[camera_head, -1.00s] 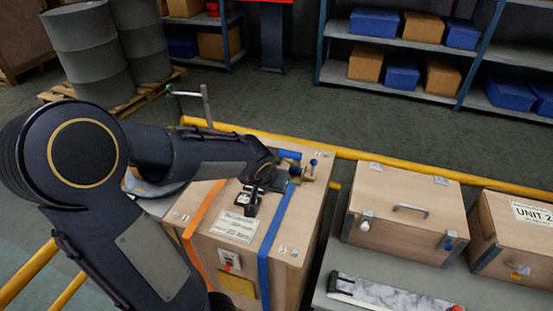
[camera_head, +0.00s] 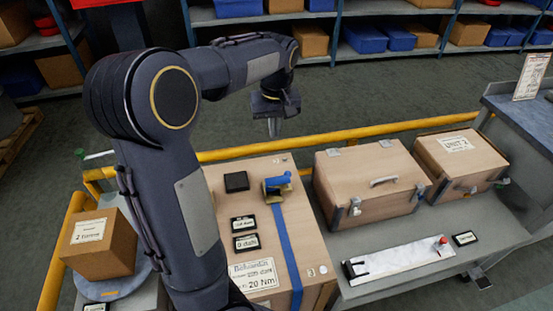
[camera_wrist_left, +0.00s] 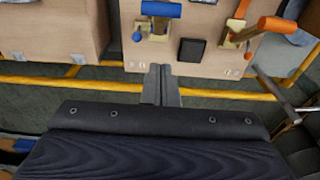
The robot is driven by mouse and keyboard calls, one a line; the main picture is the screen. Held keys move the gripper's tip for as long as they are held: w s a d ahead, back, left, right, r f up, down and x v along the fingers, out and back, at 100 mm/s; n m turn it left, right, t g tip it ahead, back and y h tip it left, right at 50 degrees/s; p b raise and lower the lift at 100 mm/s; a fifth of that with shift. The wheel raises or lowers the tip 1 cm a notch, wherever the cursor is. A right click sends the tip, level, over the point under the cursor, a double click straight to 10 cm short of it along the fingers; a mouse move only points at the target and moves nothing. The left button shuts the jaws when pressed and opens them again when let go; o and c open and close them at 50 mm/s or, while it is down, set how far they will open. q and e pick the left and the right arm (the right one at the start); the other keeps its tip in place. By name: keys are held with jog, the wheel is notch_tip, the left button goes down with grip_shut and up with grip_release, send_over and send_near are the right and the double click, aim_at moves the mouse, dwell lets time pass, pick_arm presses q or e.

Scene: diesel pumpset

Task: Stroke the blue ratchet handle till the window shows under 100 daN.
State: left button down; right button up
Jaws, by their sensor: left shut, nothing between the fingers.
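The blue ratchet handle (camera_head: 278,181) sits on its brass ratchet at the back of the wooden crate (camera_head: 215,176); it also shows in the wrist view (camera_wrist_left: 160,9). The blue strap (camera_head: 286,240) runs from it toward the front. A small dark display window (camera_head: 246,242) on the crate top appears to read 0 daN. My left gripper (camera_head: 273,128) is shut and empty, raised beyond the yellow rail behind the crate, clear of the handle. In the wrist view, its fingers (camera_wrist_left: 160,72) are together. My right gripper is not in view.
A yellow rail (camera_head: 330,138) runs behind the crate. An orange-handled ratchet (camera_wrist_left: 274,25) shows in the wrist view. Right of the crate stand a latched wooden case (camera_head: 370,180) and the UNIT 2 case (camera_head: 460,160). A cardboard box (camera_head: 100,245) stands at left. Floor behind the rail is clear.

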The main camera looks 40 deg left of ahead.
pick_arm(q)
jog(key=shift+w+d, duration=0.1)
send_over(274, 182)
jog(key=w+a, duration=0.3)
jog(key=w, duration=0.1)
notch_tip(274, 182, down, 10)
jog(key=r, duration=0.1)
jog(key=f, duration=0.1)
jog(key=s+d+f, duration=0.1)
jog(key=f, duration=0.1)
jog(key=shift+s+d+f, duration=0.1)
jog(key=shift+s+d, duration=0.1)
jog(key=shift+d, duration=0.1)
jog(key=shift+s+d+f, duration=0.15)
jog(key=shift+d+f, duration=0.05)
jog(key=shift+f, duration=0.25)
